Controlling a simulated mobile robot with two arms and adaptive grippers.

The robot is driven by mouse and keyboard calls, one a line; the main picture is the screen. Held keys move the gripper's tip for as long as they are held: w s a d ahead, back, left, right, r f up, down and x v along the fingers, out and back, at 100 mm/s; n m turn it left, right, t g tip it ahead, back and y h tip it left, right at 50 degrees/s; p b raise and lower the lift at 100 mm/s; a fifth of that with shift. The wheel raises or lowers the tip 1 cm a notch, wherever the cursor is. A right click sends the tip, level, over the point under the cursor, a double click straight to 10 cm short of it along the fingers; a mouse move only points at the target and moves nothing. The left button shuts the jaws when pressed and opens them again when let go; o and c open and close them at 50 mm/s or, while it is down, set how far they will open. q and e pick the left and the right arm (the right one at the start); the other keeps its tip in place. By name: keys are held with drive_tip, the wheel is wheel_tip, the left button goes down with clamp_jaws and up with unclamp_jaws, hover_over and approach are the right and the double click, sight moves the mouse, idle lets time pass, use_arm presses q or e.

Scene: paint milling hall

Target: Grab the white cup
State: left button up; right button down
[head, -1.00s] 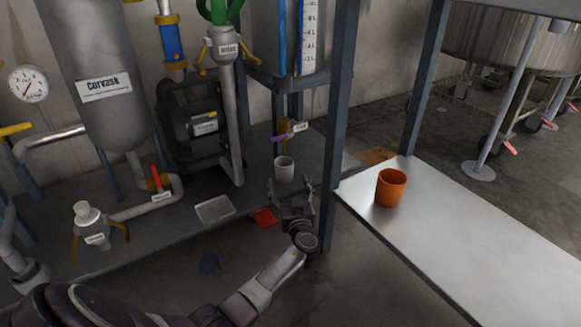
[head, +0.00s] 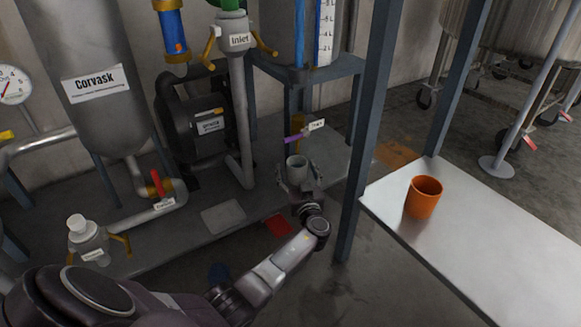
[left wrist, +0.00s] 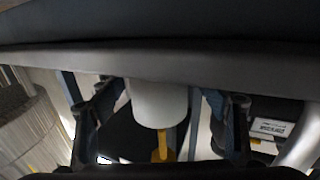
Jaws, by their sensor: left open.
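The white cup (head: 297,162) stands upright under the purple-handled tap, on the dark platform by the steel frame. Its lower part is hidden behind my left gripper in the head view. My left gripper (head: 299,176) is open, with one finger to each side of the cup. In the left wrist view the white cup (left wrist: 159,102) shows between the two open fingers of my left gripper (left wrist: 162,105), with a gap on both sides. I cannot tell how deep it sits between them. My right gripper is not in view.
An orange cup (head: 424,198) stands on the metal table (head: 490,240) at right. A blue-grey frame post (head: 367,130) rises just right of my left gripper. The purple-handled tap (head: 297,137) is just above the cup. A red patch (head: 278,225) lies left of my wrist.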

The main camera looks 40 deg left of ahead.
use_arm(q)
drive_tip(key=shift+d+r, duration=0.1)
drive_tip(key=shift+d, duration=0.05)
drive_tip(key=shift+c, duration=0.3)
drive_tip(key=c, duration=1.3)
